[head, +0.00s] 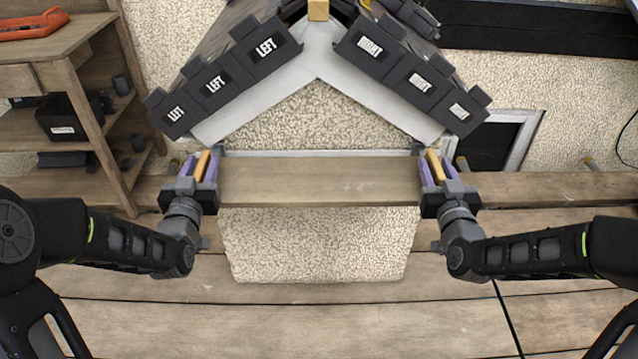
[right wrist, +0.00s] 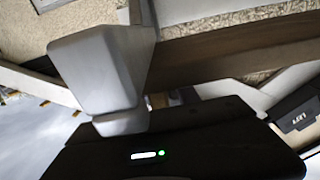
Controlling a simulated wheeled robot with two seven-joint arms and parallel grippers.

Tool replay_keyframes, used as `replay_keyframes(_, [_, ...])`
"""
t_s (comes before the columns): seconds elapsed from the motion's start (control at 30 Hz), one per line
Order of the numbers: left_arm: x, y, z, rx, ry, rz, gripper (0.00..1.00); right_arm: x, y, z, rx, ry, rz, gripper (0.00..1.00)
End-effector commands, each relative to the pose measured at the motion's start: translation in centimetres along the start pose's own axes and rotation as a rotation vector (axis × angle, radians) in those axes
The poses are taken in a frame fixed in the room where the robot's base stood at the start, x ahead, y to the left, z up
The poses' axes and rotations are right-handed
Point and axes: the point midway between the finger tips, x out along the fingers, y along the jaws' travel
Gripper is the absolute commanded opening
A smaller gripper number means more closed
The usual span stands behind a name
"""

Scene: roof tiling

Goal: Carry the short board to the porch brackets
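The short board (head: 318,180) is a brown wooden plank lying level, left to right, below the small gabled roof. My left gripper (head: 203,168) is at its left end and my right gripper (head: 434,168) at its right end. Each has purple fingers closed around an orange tab at the board end. In the right wrist view the board (right wrist: 235,50) runs off to the right as a brown strip. A thin light grey edge (head: 320,153) shows along the board's back. I cannot make out the porch brackets, or whether the board touches anything beneath it.
Dark tiles marked LEFT (head: 215,84) and RIGHT (head: 420,82) cover the roof slopes just above the board. A wooden shelf (head: 75,90) stands at the left. The plank floor (head: 300,320) in front is clear.

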Motion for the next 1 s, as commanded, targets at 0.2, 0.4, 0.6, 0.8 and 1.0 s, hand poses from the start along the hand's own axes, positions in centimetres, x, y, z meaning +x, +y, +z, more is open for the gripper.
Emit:
replay_keyframes(0.2, [-0.7, 0.0, 0.0, 0.000, 0.000, 0.000, 0.38, 0.0, 0.0, 0.0, 0.000, 0.000, 0.000, 0.38])
replay_keyframes(0.4, [-3.5, -0.1, 0.0, 0.000, 0.000, -0.001, 0.38, 0.0, 0.0, 0.0, 0.000, 0.000, 0.000, 0.38])
replay_keyframes(0.6, [-6.6, -0.1, 0.0, -0.001, -0.001, -0.001, 0.38, 0.0, 0.0, 0.0, 0.000, 0.000, 0.000, 0.38])
replay_keyframes(0.8, [-7.6, 0.0, 0.0, 0.000, 0.000, 0.000, 0.38, 0.0, 0.0, 0.0, 0.000, 0.000, 0.000, 0.38])
replay_keyframes(1.0, [-7.5, 0.0, 0.0, 0.000, 0.000, 0.000, 0.38, 0.0, 0.0, 0.0, 0.000, 0.000, 0.000, 0.38])
